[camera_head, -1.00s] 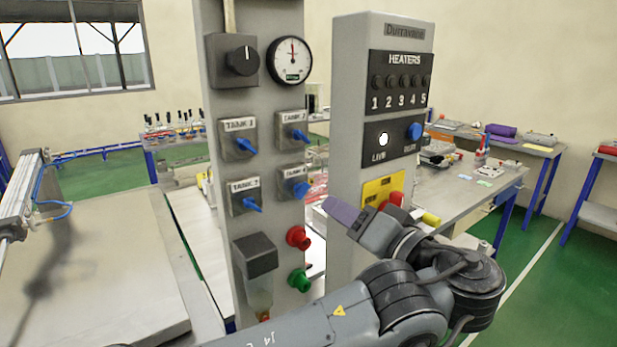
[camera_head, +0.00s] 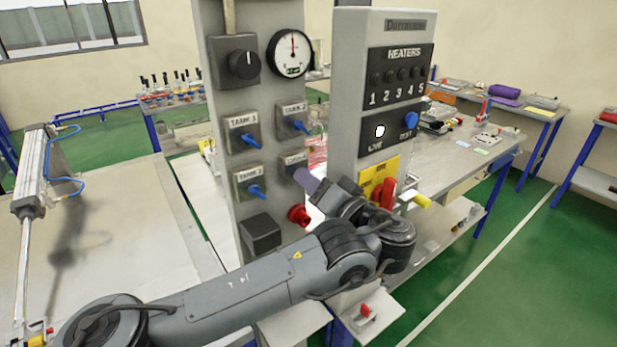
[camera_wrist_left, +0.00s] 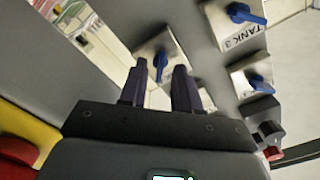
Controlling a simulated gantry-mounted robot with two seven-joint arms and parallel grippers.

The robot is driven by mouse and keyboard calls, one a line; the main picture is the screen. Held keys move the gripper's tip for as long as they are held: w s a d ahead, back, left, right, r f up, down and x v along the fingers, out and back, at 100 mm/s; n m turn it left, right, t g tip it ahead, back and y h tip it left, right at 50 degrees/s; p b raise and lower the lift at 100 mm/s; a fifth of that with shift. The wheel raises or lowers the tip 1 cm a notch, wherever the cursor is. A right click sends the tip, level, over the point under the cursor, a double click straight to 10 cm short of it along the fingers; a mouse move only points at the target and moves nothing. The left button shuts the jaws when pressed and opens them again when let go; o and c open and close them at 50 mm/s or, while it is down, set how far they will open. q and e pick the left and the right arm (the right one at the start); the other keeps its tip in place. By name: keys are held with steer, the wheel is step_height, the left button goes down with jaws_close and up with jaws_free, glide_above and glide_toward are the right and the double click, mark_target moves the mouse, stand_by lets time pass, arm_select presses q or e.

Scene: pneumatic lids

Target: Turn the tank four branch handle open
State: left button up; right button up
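The tank four plate (camera_head: 291,161) is at the lower right of the four valve plates on the grey panel. In the head view its handle is mostly hidden by my left gripper (camera_head: 305,179), whose purple fingers reach it from the right. In the left wrist view, the blue handle (camera_wrist_left: 160,62) lies between the tips of my left gripper (camera_wrist_left: 160,72). The fingers are apart, with a gap around the handle; whether either touches it I cannot tell. My right gripper is not in view.
The tank three (camera_head: 254,189), tank one (camera_head: 252,140) and tank two (camera_head: 299,127) handles are close by. A red fitting (camera_head: 299,215) sits just below. The heater panel (camera_head: 350,60) stands to the right, with a red handle (camera_head: 388,192) near my wrist.

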arm_select(q)
steer(key=shift+w+a, duration=0.35)
steer(key=shift+w, duration=0.2)
jaws_close()
steer(key=shift+s+n+b, duration=0.1)
steer(key=shift+n+b, duration=8.9)
steer(key=shift+b, duration=3.4)
steer(key=shift+r, duration=0.1)
jaws_free()
